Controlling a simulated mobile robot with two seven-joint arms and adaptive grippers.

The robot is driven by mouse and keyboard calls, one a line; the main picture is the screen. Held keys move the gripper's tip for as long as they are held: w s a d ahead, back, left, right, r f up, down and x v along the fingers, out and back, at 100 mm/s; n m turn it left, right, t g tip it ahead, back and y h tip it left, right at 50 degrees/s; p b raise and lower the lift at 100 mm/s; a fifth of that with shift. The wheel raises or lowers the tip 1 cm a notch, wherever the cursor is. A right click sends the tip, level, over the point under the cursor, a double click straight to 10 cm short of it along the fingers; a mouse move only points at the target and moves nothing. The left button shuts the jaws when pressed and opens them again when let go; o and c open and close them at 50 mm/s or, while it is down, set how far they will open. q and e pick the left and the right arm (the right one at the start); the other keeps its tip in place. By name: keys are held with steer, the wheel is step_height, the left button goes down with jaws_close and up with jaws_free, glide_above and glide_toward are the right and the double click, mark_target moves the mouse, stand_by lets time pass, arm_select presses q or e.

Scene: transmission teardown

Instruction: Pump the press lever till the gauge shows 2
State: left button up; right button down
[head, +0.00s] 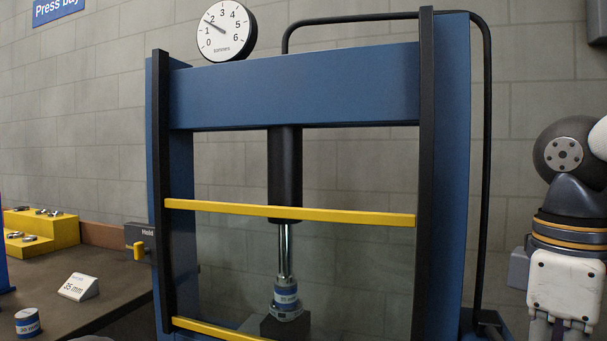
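The round white gauge (226,32) stands on top of the blue press frame (295,85). Its needle points up and left, between 1 and 2. The black ram (285,170) reaches down, with its bright rod (285,250) on a part with a blue-and-white band (286,298). The press lever cannot be made out; a dark fitting (488,328) shows at the press's lower right, where the black hose ends. My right gripper (562,332) is at the lower right, right of the press; its fingertips are cut off by the bottom edge. My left gripper is not in view.
Yellow bars (290,214) cross the press front. The left bench (100,311) bears a "35 mm" card (79,287), a blue-banded cylinder (28,321) and a yellow stepped rack (45,236).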

steer(key=shift+f, duration=1.25)
step_height(320, 180, up, 7)
steer(key=shift+r, duration=0.15)
step_height(320, 180, up, 5)
stand_by(0.4)
